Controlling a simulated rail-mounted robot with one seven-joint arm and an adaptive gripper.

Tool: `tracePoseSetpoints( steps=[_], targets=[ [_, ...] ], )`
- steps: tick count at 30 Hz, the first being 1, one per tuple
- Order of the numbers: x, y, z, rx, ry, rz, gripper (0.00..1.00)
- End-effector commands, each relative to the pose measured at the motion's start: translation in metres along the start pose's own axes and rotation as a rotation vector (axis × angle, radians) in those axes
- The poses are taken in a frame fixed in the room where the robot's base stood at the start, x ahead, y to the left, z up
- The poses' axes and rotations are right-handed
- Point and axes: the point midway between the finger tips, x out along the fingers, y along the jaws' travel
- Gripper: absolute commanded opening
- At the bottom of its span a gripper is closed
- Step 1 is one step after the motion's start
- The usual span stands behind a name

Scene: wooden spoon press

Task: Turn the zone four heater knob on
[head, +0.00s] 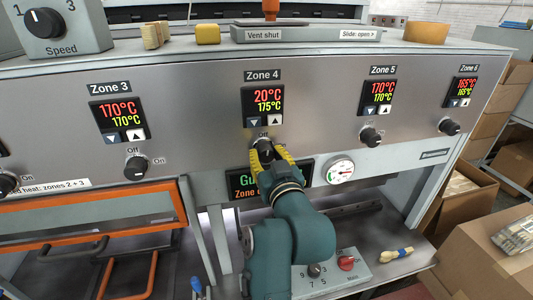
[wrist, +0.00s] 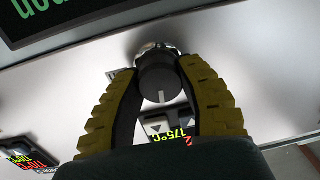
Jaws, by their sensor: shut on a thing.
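The zone four heater knob (head: 264,144) is a dark round knob on the steel panel, below the Zone 4 display (head: 263,103), which reads 20°C in red over 175°C in yellow. My gripper (head: 268,153) has its yellow ridged fingers closed around the knob's two sides. In the wrist view the knob (wrist: 160,77) sits between the fingers (wrist: 157,70). Its pale pointer line points toward the display, the side where the Off label (head: 263,135) is. The On label is hidden by my gripper in the head view.
The Zone 3 knob (head: 137,167) and Zone 5 knob (head: 371,136) stand to either side, well apart. Cardboard boxes (head: 490,240) stand at right.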

Motion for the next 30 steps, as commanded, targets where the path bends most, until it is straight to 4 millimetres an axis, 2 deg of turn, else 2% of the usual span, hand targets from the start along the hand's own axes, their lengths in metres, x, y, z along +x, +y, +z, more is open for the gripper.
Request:
tracePoseSetpoints(
  steps=[30],
  targets=[
    [0.0001, 0.0003, -0.0045, 0.938, 0.04, 0.005, 0.02]
  ],
)
